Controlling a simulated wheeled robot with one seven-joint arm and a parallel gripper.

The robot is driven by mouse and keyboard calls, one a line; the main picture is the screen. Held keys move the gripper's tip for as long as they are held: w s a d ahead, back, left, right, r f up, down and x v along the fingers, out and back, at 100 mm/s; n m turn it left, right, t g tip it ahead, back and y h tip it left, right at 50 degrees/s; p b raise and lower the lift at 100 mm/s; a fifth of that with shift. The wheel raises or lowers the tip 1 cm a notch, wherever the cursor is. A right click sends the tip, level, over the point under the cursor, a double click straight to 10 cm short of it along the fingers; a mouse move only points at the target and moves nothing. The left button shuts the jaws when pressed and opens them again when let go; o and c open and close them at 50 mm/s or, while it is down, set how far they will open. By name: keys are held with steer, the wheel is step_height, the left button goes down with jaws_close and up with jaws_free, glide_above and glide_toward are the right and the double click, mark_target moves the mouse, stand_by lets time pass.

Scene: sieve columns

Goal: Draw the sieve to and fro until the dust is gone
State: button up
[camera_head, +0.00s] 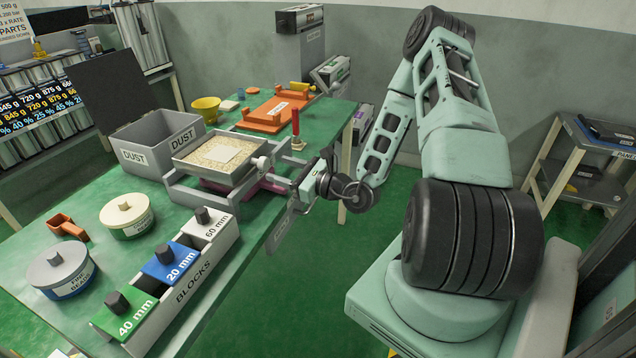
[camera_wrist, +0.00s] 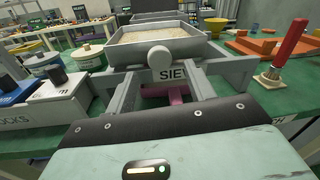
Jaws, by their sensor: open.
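The sieve (camera_head: 178,163) is a shallow grey square pan on a grey frame on the green bench. Pale, grainy stuff lies in it with a pale rectangular patch on top. A round light knob (camera_head: 262,162) sticks out on its right side. In the wrist view the knob (camera_wrist: 159,56) faces me in front of the pan (camera_wrist: 118,49). My gripper (camera_head: 296,178) is open at the right end of the frame, pointed at the knob and apparently not closed on it. Its exact fingertip contact is unclear. The grey bin labelled DUST (camera_head: 133,159) stands behind the sieve, its dark lid raised.
A block rack (camera_head: 190,283) with white, blue and green blocks stands at the front. Two round lidded pots (camera_head: 126,216) are left of it. A red upright handle (camera_head: 296,124) stands close to the gripper. A yellow bowl (camera_head: 206,109) and orange fixture (camera_head: 270,112) are behind.

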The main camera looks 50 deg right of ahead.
steer(key=b+v, duration=0.1)
steer(key=v, duration=1)
steer(key=shift+s, duration=0.1)
